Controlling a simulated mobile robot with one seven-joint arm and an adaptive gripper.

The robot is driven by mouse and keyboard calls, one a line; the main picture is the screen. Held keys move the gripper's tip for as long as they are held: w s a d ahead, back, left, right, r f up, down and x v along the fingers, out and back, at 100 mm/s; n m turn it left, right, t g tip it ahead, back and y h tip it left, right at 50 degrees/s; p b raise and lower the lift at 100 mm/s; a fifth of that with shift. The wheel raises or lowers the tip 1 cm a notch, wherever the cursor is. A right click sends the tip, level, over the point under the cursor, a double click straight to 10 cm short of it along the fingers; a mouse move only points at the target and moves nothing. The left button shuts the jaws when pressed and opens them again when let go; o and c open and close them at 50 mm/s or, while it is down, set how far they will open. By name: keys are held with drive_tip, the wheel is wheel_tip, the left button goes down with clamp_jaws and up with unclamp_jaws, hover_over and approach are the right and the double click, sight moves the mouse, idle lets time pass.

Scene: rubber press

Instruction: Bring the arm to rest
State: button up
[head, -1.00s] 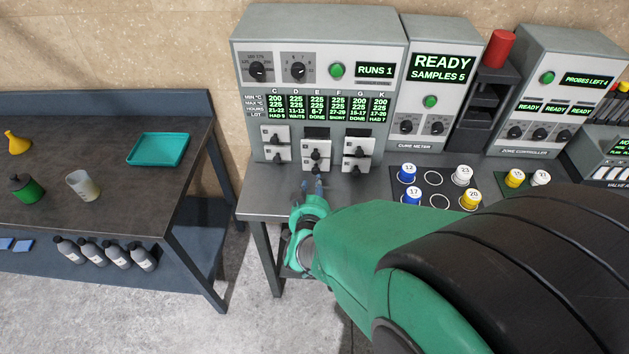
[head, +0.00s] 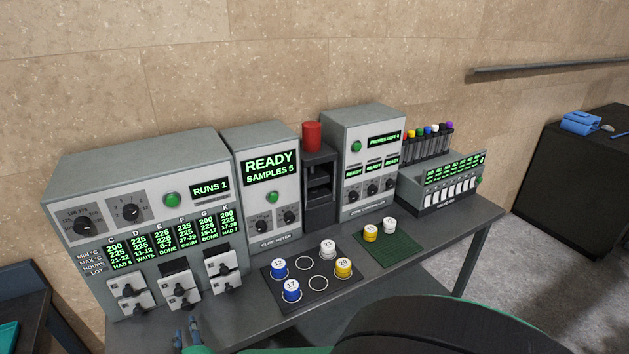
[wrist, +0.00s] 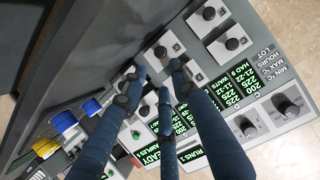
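My gripper (head: 187,328) shows at the lower edge of the head view, in front of the press cabinet (head: 140,160) near its lower drawers. In the wrist view my gripper (wrist: 158,78) has its blue fingers spread, with nothing between them. The press front with its drawers and green readouts lies beyond the fingertips. I cannot tell the exact gap, but I see no contact. Part of my green and black arm fills the bottom of the head view.
The cure meter (head: 265,190), a dark rack with a red cylinder (head: 312,136) and the zone controller (head: 365,155) stand along the bench. Numbered blue, white and yellow pots sit on a black mat (head: 314,305) and a green mat (head: 385,255). A dark cabinet (head: 580,170) stands far right.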

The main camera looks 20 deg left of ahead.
drive_tip(key=w+d+r+m+g+h, duration=0.1)
drive_tip(key=w+d+r, duration=0.65)
drive_tip(key=d, duration=0.25)
drive_tip(key=w+d+r+m+h, duration=0.1)
drive_tip(key=w+d+r+m, duration=0.1)
drive_tip(key=w+d+r, duration=0.7)
drive_tip(key=s+d+r+m+h, duration=0.1)
drive_tip(key=d+r, duration=0.1)
drive_tip(key=d, duration=0.7)
drive_tip(key=s+d+r+m+h, duration=0.1)
drive_tip(key=s+d+r, duration=0.15)
drive_tip(key=d, duration=0.75)
drive_tip(key=s+d+r+m+g+h, duration=0.1)
drive_tip(key=s+d+m+h, duration=0.1)
drive_tip(key=s+d, duration=0.5)
drive_tip(key=s+d+r+m+g+h, duration=0.1)
drive_tip(key=s+d, duration=0.7)
drive_tip(key=d, duration=1.1)
drive_tip(key=shift+s+d+r+m+g+h, duration=0.25)
drive_tip(key=shift+r+m+g+h, duration=0.2)
drive_tip(key=shift+r+h, duration=0.55)
drive_tip(key=shift+a+f, duration=0.1)
drive_tip(key=shift+f, duration=0.15)
